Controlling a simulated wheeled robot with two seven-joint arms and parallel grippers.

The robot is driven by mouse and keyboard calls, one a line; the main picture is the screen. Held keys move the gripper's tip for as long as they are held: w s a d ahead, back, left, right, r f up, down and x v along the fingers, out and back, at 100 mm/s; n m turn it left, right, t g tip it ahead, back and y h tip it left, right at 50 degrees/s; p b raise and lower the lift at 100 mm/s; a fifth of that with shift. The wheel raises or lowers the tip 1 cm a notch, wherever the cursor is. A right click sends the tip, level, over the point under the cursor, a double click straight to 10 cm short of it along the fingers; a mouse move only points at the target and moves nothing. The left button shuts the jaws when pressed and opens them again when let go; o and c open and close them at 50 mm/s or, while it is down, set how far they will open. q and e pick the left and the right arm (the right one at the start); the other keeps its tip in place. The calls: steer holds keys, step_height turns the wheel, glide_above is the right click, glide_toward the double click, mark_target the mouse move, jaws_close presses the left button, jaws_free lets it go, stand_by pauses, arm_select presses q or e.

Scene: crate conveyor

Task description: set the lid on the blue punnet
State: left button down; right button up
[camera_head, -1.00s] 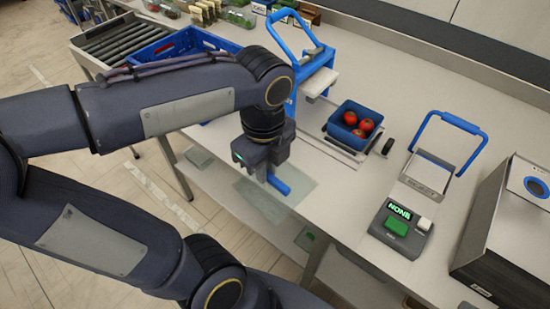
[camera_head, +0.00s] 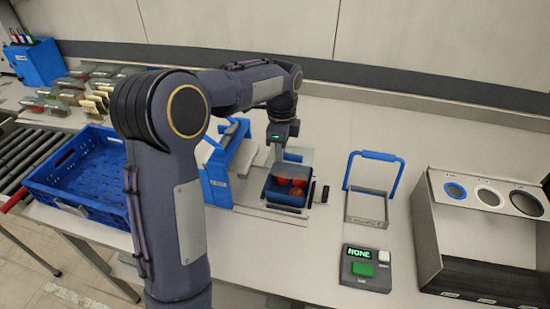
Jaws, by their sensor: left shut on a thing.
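The blue punnet (camera_head: 285,199) holds a few red round fruits, likely tomatoes, and sits on a grey slide in front of the blue press-like stand (camera_head: 218,180). My left gripper (camera_head: 278,158) is over the back edge of the punnet and shut on the lid (camera_head: 301,155). The lid is a clear, faint sheet and shows above and behind the fruit. I cannot tell whether it touches the punnet's rim. My right gripper is not in view.
A blue crate (camera_head: 48,195) stands at the left beside the roller conveyor. A scale reading NONE (camera_head: 366,268) and a blue-handled frame (camera_head: 367,207) stand right of the punnet. A grey box with round holes (camera_head: 485,240) is at far right. Table between them is clear.

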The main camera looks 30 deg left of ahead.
arm_select(q)
steer(key=shift+w+f, duration=0.25)
steer(key=shift+w, duration=0.15)
step_height(320, 180, down, 7)
steer(key=b, duration=0.5)
steer(key=shift+r+b, duration=0.2)
steer(key=shift+b, duration=0.15)
steer(key=c, duration=0.9)
jaws_free()
steer(key=shift+c, duration=0.2)
steer(key=shift+r, duration=0.15)
